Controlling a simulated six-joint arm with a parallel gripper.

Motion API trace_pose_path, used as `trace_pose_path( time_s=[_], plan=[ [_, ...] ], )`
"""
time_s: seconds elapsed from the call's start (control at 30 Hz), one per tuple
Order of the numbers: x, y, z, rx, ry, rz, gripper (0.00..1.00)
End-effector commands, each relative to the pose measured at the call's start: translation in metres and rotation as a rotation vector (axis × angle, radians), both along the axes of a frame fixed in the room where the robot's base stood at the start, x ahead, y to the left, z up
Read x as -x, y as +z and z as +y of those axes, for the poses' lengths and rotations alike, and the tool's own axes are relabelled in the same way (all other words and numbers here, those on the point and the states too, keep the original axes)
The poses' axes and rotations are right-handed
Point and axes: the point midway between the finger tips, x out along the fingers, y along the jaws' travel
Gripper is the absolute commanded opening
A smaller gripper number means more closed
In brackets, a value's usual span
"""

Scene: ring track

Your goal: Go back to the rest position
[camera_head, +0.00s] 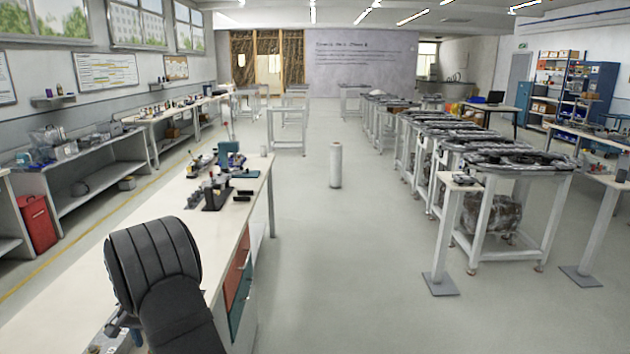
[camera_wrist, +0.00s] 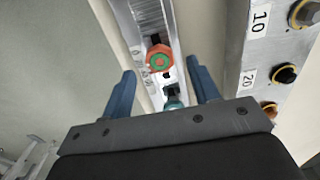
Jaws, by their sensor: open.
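My gripper (camera_wrist: 162,72) shows in the wrist view with its two blue fingers spread apart. No object is clamped between them. Below it lies a metal rail (camera_wrist: 135,18) carrying an orange-red knob with a green centre (camera_wrist: 160,60). The knob appears between the fingertips, and I cannot tell how far below them it is. A teal part (camera_wrist: 173,103) sits further down the rail, partly hidden by the gripper body. In the head view my dark arm is over the near end of the long bench (camera_head: 75,290), and it hides most of the gripper.
A metal panel (camera_wrist: 246,62) marked 10 and 20, with several dark knobs, lies right of the gripper. Small fixtures (camera_head: 216,192) stand further along the bench. A white post (camera_head: 336,165) stands on open floor. Tables with dark parts (camera_head: 500,160) line the right.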

Motion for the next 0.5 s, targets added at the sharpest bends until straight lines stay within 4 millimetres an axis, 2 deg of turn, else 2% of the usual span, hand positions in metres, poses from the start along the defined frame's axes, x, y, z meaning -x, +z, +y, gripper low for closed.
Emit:
trace_pose_path(
  time_s=[0.5],
  plan=[
    [-0.001,0.104,0.001,-0.004,0.000,-0.005,0.55]
  ],
)
